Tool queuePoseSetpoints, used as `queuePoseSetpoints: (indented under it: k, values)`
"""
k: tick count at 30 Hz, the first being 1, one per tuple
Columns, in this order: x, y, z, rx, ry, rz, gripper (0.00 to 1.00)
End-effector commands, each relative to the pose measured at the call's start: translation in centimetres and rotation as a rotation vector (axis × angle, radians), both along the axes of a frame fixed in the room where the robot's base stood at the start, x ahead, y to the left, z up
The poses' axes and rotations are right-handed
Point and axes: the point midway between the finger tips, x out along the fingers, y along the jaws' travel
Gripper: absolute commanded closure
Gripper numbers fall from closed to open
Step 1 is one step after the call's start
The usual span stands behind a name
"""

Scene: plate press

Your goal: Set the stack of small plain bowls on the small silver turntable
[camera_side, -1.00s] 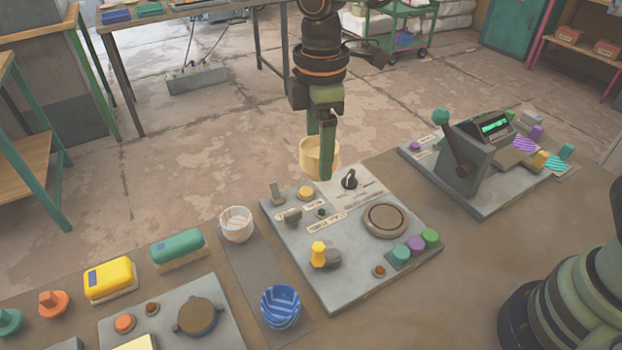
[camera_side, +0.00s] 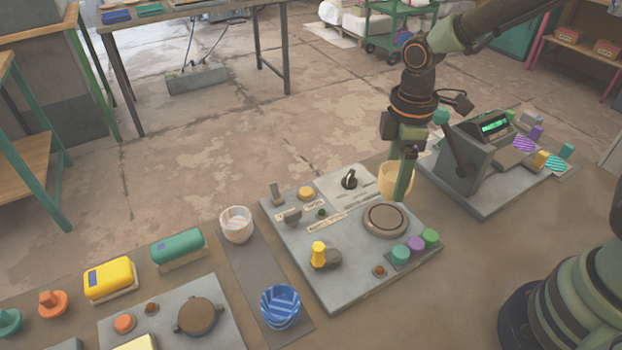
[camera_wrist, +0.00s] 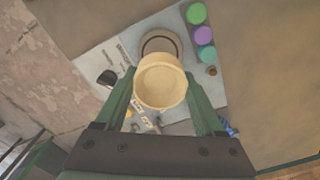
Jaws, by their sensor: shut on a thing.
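My gripper (camera_side: 401,188) is shut on the stack of small plain bowls (camera_side: 393,174), a cream-coloured stack. In the wrist view the stack (camera_wrist: 162,82) sits between the two green fingers, its open top facing the camera. How many bowls it holds cannot be told. The small silver turntable (camera_side: 385,220) is a round disc with a dark ring on the grey panel. The stack is held in the air above and slightly behind it in the side view. In the wrist view the turntable (camera_wrist: 161,40) shows just beyond the stack, partly covered by it.
Green, purple and teal buttons (camera_side: 415,244) stand at the panel's front right. A black knob (camera_side: 349,179) and yellow lever (camera_side: 318,254) are on the same panel. A lever machine (camera_side: 468,160) stands close right of my gripper. White patterned (camera_side: 236,225) and blue striped bowls (camera_side: 280,306) stand left.

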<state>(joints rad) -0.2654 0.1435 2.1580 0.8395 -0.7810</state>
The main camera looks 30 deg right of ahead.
Motion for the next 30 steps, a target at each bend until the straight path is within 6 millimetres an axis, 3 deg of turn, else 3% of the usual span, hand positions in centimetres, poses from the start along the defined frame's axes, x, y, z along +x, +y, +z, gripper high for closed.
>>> queuePoseSetpoints:
  k: [15,30]
  values:
    - [0.0,0.0,-4.4,0.0,0.001,0.001,0.91]
    - [0.0,0.0,-5.2,0.0,0.0,0.001,0.91]
